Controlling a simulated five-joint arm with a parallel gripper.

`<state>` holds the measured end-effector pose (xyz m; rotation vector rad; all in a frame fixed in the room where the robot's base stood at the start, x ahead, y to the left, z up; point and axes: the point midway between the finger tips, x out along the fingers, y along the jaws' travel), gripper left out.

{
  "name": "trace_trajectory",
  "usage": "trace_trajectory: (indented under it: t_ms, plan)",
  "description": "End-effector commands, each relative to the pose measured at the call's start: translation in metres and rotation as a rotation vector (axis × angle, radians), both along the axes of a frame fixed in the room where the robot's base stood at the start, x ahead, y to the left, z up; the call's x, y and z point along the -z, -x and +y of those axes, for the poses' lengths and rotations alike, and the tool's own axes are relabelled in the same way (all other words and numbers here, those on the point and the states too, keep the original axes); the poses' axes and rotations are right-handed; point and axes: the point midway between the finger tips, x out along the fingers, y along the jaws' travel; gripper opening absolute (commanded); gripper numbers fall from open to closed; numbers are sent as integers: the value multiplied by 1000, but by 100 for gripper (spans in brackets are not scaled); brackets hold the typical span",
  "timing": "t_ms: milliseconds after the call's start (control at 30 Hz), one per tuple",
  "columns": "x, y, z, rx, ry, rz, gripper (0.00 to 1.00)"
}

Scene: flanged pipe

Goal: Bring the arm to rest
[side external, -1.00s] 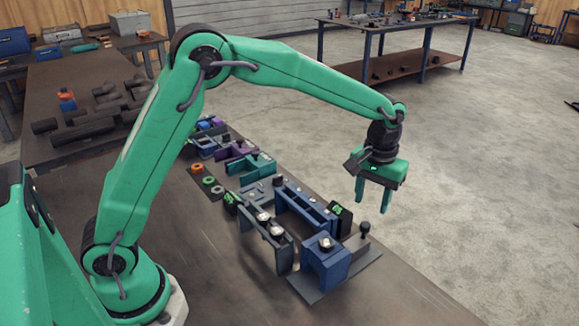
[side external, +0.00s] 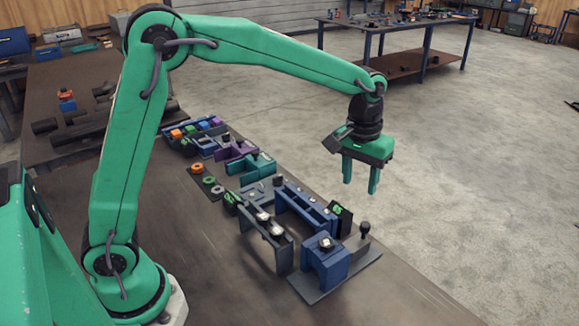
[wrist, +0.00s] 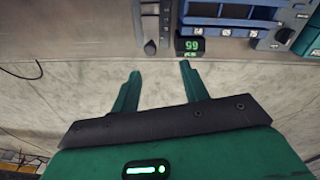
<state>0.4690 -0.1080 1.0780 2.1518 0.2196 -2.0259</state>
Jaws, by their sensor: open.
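My green gripper (side external: 360,182) hangs from the dark wrist at the end of my arm, pointing down. It is open, with its two fingers apart and nothing between them. In the side view it is raised above and past the far edge of the workbench (side external: 400,292), near the blue fixtures. In the wrist view my gripper (wrist: 157,80) shows both green fingertips, with pale floor between and below them and the bench edge beyond.
A blue block fixture (side external: 326,262) stands on a plate with a dark knob (side external: 365,228). A long blue rack (side external: 303,208), a black display (side external: 341,213) and a grey bracket (side external: 268,237) are beside it. Pipes (side external: 85,125) lie farther back. The bench's front right is clear.

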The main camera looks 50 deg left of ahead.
Motion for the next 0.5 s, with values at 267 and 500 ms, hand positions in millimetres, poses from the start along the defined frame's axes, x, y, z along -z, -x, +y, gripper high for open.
trace_trajectory:
  t_ms: [267, 500]
  plan:
    - [-41, 43, 30, 40, 9, -84, 45]
    - [-65, 84, 52, 77, 6, -157, 45]
